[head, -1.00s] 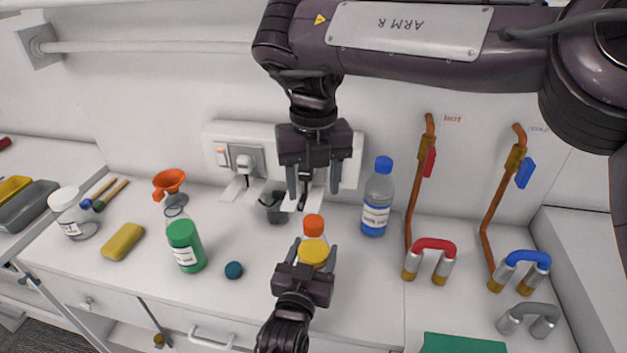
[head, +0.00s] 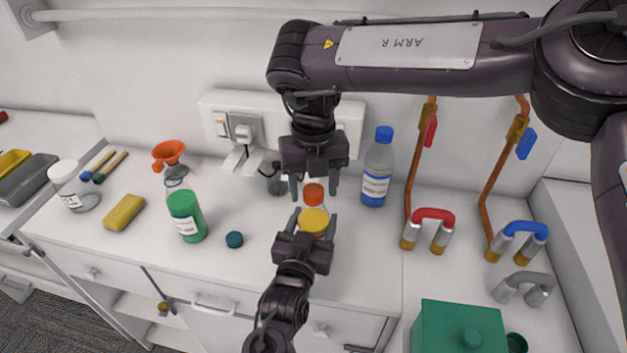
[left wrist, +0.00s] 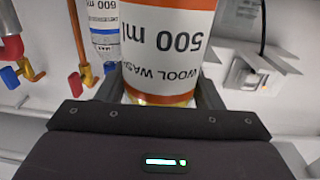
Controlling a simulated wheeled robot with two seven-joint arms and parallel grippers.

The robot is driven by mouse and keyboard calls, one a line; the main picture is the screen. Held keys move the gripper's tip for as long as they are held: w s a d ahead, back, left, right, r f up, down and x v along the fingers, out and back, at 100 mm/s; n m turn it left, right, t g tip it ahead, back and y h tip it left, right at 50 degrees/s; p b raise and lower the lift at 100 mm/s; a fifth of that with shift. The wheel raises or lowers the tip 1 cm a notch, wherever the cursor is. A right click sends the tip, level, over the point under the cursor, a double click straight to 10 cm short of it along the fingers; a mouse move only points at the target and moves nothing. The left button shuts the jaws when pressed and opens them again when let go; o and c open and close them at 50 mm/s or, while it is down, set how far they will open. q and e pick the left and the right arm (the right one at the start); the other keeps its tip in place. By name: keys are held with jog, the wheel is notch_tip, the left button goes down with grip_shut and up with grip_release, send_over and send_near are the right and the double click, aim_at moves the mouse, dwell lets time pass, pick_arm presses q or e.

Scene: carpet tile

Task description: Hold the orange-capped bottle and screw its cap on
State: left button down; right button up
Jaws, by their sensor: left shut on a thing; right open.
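The orange-capped bottle is in my left gripper (head: 314,226), which is shut on it. Its orange cap (head: 313,193) and a round yellow face (head: 313,219) show in the head view. In the left wrist view its white label (left wrist: 170,45) with orange bands fills the space between the fingers and reads "500 ml". My right gripper (head: 314,188) is open, pointing down, with a fingertip on either side of the orange cap. I cannot tell whether the fingers touch the cap or whether it sits fully on the bottle.
A blue-capped bottle (head: 376,170) stands close to the right.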

jog(key=c, duration=1)
jog(key=o, duration=1.1)
jog(key=shift+o, duration=0.2)
jog(key=shift+r, duration=0.1)
notch_tip(320, 180, up, 12)
pick_arm(q)
jog(key=shift+c, duration=1.5)
grip_release()
jog(key=shift+s, duration=0.1)
